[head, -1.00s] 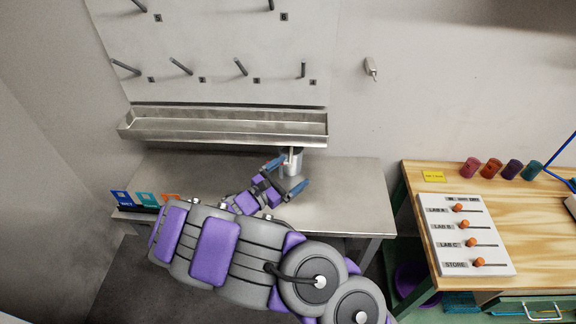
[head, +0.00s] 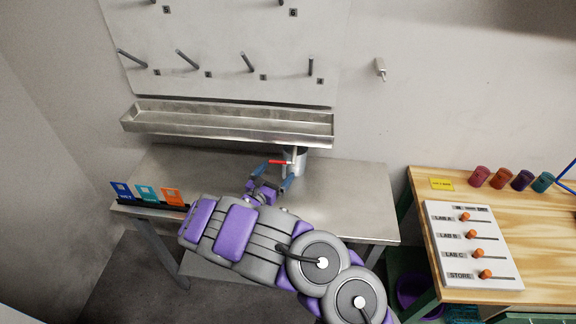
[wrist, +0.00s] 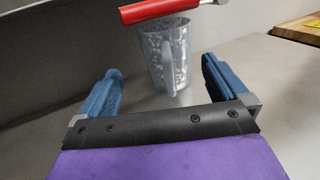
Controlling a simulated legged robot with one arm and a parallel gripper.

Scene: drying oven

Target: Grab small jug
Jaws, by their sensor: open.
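The small jug (head: 301,160) is a grey metal cup standing on the steel table (head: 350,195), under the right end of the trough. In the wrist view the jug (wrist: 158,55) stands upright ahead, with its handle (wrist: 170,72) facing me. A red lever (wrist: 158,10) crosses in front of its top. My gripper (head: 275,175) is open and empty. In the wrist view the blue fingers of my gripper (wrist: 160,85) are spread either side of the jug's line, short of it. I cannot tell the exact gap.
A metal trough (head: 225,125) hangs above the table, below a wall panel with pegs (head: 250,62). Coloured cards (head: 147,195) stand at the table's left front. A wooden bench (head: 420,200) with a slider panel (head: 470,245) and several cups is at right.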

